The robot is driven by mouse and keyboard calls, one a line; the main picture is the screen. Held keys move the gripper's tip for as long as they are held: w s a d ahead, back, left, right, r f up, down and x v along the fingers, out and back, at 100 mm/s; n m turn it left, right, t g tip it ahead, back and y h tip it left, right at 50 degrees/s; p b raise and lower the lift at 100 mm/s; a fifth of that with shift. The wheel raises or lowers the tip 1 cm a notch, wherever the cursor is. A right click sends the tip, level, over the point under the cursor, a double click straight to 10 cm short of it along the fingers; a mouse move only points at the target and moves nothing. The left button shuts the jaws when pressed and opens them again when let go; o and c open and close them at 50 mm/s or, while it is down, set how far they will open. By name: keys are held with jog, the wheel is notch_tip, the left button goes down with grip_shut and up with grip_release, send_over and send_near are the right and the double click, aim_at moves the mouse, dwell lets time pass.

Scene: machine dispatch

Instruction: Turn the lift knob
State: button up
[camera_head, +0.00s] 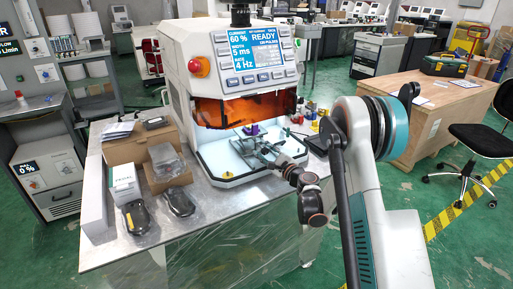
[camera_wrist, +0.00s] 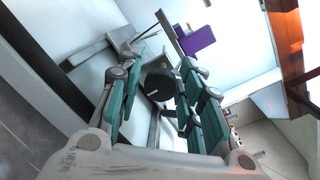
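A white machine (camera_head: 240,25) with a display reading READY stands on the metal table, with an orange window above its open, lit work space. In the wrist view a dark round knob (camera_wrist: 158,86), which looks like the lift knob, shows between my gripper's fingers. My gripper (camera_wrist: 162,62) has teal pads on both sides of it. The fingers are apart, with a gap on the left; I cannot tell whether the right finger touches the knob. In the head view my gripper (camera_head: 268,152) reaches into the work space, and the knob cannot be made out there.
A purple block (camera_wrist: 198,41) sits beyond the right finger; it also shows inside the machine in the head view (camera_head: 251,129). Grey bars lie close to the fingers. Cardboard boxes (camera_head: 138,146) and two dark devices (camera_head: 179,202) occupy the table's left side.

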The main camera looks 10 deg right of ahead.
jog(key=shift+w, duration=0.2)
grip_shut()
jog(key=shift+m, duration=0.3)
